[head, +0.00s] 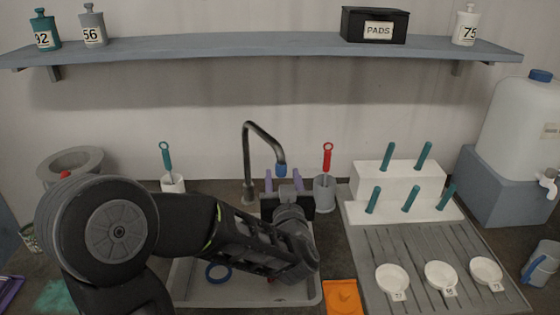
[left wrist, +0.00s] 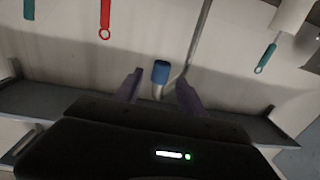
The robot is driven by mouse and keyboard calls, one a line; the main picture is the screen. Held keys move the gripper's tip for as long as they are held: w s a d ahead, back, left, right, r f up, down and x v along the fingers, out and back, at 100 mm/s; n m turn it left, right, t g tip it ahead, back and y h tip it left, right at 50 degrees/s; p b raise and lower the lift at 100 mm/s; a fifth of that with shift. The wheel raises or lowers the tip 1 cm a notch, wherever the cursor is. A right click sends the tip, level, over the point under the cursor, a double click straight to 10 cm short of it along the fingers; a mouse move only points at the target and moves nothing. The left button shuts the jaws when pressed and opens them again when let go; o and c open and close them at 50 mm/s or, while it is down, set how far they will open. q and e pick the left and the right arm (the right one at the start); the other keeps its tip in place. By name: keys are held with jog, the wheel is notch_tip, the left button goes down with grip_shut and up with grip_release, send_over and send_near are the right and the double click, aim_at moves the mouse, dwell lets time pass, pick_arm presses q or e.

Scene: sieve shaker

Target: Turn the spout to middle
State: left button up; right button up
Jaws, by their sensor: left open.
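The spout (head: 263,134) is a dark grey bent pipe that rises behind the sink (head: 314,291), arches to the right and ends in a blue tip (head: 281,170). My left gripper (head: 283,177) is open, its two purple fingers pointing up at the tip. In the left wrist view the blue tip (left wrist: 160,71) appears between the two fingers of the left gripper (left wrist: 158,80), with gaps on both sides. I cannot tell whether the fingers reach its depth. My left arm hides part of the sink. My right gripper is not in view.
A grey cup with a red-handled tool (head: 327,158) stands close right of the spout, and a white cup with a teal-handled tool (head: 166,158) stands to its left. A white rack (head: 400,180) and ribbed drainboard (head: 408,250) lie right. A shelf (head: 265,44) hangs above.

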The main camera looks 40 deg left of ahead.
aim_at(280, 162)
pick_arm(q)
jog(key=p+x, duration=0.1)
jog(key=x, duration=0.6)
jog(key=shift+a, duration=0.15)
grip_shut()
dwell(0.3)
dwell(0.9)
